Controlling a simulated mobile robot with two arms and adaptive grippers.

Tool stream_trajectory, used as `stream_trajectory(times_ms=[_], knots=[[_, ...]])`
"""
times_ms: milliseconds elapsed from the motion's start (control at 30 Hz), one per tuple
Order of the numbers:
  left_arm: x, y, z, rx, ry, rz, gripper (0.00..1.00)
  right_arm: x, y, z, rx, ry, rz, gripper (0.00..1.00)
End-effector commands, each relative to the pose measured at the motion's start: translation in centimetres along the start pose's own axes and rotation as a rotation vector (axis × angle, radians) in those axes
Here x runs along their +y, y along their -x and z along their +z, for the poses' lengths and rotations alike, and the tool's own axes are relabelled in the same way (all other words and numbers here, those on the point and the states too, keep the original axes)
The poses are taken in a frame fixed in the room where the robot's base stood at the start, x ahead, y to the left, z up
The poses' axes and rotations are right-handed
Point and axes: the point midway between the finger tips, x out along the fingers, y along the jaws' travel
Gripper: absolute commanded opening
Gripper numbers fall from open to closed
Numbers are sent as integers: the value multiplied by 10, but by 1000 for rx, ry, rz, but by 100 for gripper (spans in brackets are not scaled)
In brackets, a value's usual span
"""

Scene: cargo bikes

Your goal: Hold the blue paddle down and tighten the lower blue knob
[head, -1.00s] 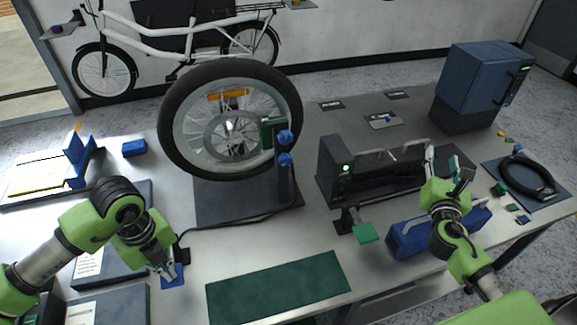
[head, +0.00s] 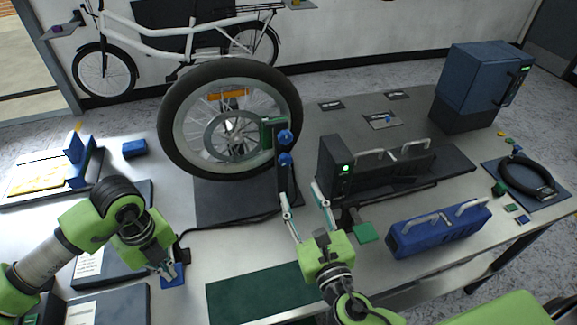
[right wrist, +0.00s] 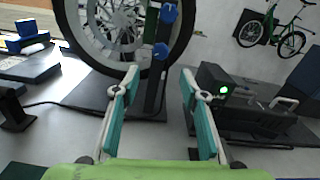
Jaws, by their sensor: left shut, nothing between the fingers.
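The lower blue knob (head: 285,159) sits on a dark post beside the wheel, under the upper blue knob (head: 285,137). In the right wrist view the lower knob (right wrist: 161,51) is just beyond the fingertips. My right gripper (head: 303,192) is open and empty, its fingers pointing at the post; in the right wrist view the gripper (right wrist: 160,80) spreads below the knob, apart from it. My left gripper (head: 171,271) is shut with nothing between its fingers, its tips at the blue paddle (head: 174,281), partly covering it. I cannot tell how far down the paddle is.
The spoked wheel (head: 168,120) stands left of the post. A black unit with a green light (head: 334,170) stands close right of my right gripper. A blue handled case (head: 440,229) and a dark green mat (head: 240,297) lie toward the front. A cable runs across the table.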

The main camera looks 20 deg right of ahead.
Motion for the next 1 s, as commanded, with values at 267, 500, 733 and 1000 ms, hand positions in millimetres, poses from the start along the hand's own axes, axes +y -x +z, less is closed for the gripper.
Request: stream_trajectory(times_ms=[267, 500, 733, 1000], knots=[[1, -1, 0, 1, 1, 2, 0, -2, -53, 2, -4, -1, -3, 40], [1, -1, 0, 0, 1, 2, 0, -2, -92, 0, -1, -1, -3, 40], [0, -1, 0, 0, 1, 2, 0, -2, -106, 0, 1, -2, -3, 40], [0, -1, 0, 0, 1, 1, 0, -2, -107, 0, 1, -2, -2, 37]])
